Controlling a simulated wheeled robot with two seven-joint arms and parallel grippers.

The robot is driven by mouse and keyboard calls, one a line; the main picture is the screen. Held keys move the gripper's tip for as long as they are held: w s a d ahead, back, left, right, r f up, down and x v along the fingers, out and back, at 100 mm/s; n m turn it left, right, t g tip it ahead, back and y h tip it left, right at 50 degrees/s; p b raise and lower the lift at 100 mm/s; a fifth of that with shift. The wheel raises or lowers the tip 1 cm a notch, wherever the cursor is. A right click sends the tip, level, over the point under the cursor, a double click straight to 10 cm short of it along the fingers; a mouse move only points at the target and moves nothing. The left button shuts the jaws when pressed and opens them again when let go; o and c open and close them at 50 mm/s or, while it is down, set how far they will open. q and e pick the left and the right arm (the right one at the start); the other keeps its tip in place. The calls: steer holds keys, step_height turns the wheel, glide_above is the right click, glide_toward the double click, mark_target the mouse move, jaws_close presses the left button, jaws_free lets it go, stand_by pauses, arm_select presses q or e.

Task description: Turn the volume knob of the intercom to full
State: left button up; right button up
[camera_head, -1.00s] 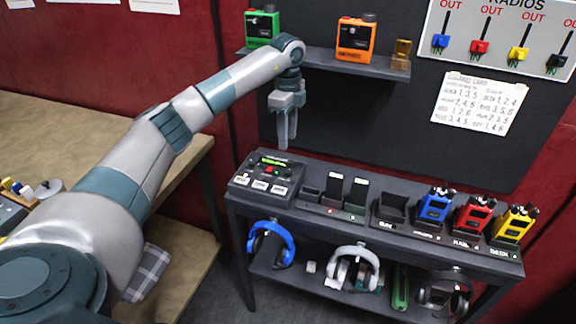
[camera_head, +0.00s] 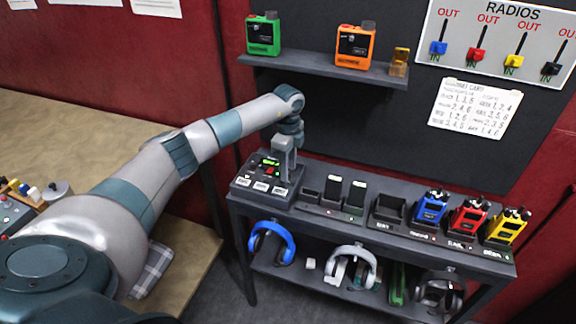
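The intercom (camera_head: 262,187) seems to be the dark sloped console at the left end of the table's top, with a small green display, red lights and a row of white labels. My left gripper (camera_head: 288,178) points down at the intercom's right part, with its fingertips at or just above the panel. Contact cannot be told. The fingers cover that part of the panel, and I cannot make out the volume knob. Whether the fingers are open or shut is too small to tell. My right gripper is not in view.
To the right on the dark table (camera_head: 372,232) stand chargers and blue (camera_head: 432,207), red (camera_head: 469,217) and yellow (camera_head: 507,227) radios. Headphones hang below. A shelf (camera_head: 320,65) above holds a green box (camera_head: 263,35) and an orange box (camera_head: 354,46).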

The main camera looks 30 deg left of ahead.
arm_select(q)
steer(key=shift+f, duration=0.2)
jaws_close()
stand_by(0.3)
